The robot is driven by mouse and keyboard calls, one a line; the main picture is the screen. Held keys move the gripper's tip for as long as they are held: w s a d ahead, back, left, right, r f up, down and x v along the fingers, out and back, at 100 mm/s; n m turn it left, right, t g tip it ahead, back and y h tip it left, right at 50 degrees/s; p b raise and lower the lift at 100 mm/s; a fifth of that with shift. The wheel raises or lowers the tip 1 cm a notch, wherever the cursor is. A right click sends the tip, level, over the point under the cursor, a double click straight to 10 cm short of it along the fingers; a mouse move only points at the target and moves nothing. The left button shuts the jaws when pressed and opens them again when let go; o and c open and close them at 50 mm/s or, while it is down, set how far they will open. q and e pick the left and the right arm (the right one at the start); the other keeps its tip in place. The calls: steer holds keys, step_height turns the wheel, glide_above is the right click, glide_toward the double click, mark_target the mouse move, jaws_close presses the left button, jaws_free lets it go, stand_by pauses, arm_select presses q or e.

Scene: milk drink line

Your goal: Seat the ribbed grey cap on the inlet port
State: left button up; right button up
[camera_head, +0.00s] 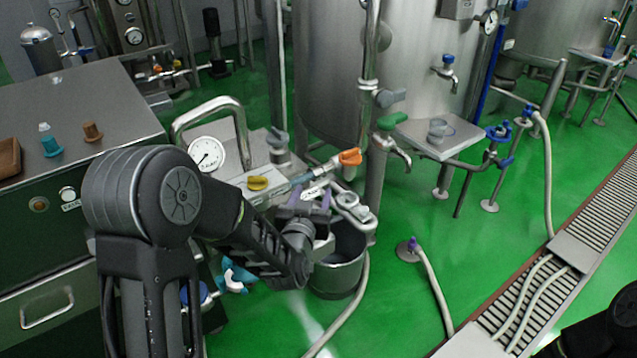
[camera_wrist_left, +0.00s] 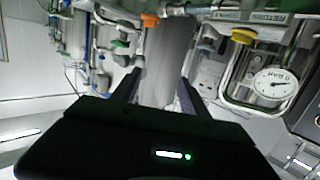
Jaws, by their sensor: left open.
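My left gripper (camera_head: 306,197) is in the middle of the head view, over the bench's front right corner by the valve fittings. In the left wrist view its two fingers (camera_wrist_left: 160,79) stand apart, with nothing clearly held between them. Metal fittings (camera_head: 352,206) sit just right of the gripper; I cannot tell whether one is the inlet port. My right gripper is not in view.
A pressure gauge (camera_head: 206,155) and bent steel rail stand behind my left forearm. An orange-handled valve (camera_head: 350,157) is close behind the gripper. A steel bucket (camera_head: 338,270) is below it. The steel shelf (camera_head: 408,134) is at right. Hoses cross the green floor.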

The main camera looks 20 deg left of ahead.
arm_select(q)
steer(key=shift+s+d+r+m+h+p, duration=0.15)
steer(key=shift+d+h, duration=0.1)
steer(key=shift+d, duration=0.2)
steer(key=shift+d+r+m+h+p, duration=0.15)
steer(key=shift+d+h, duration=0.1)
steer(key=shift+d, duration=0.15)
steer(key=s+d+f+g+h, duration=0.1)
steer(key=s+d+f+g, duration=0.2)
steer(key=s+f, duration=0.3)
steer(key=s+d+f+g+h, duration=0.2)
steer(key=s+d+f+g, duration=0.15)
steer(key=f, duration=0.45)
steer(key=s+d+f+g+h, duration=0.1)
steer(key=s+d+f+g, duration=0.2)
steer(key=f, duration=0.4)
steer(key=s+d+f+g, duration=0.2)
steer(key=s+f, duration=0.1)
steer(key=s, duration=0.4)
steer(key=s+d+f+g+h, duration=0.1)
steer(key=s+d+f+g, duration=0.1)
steer(key=s+f, duration=0.2)
steer(key=s+d+f+g, duration=0.2)
steer(key=s+f, duration=0.2)
steer(key=s, duration=0.6)
steer(key=shift+s+f+h, duration=0.2)
steer(key=shift+s+h, duration=0.05)
steer(key=shift+h, duration=0.15)
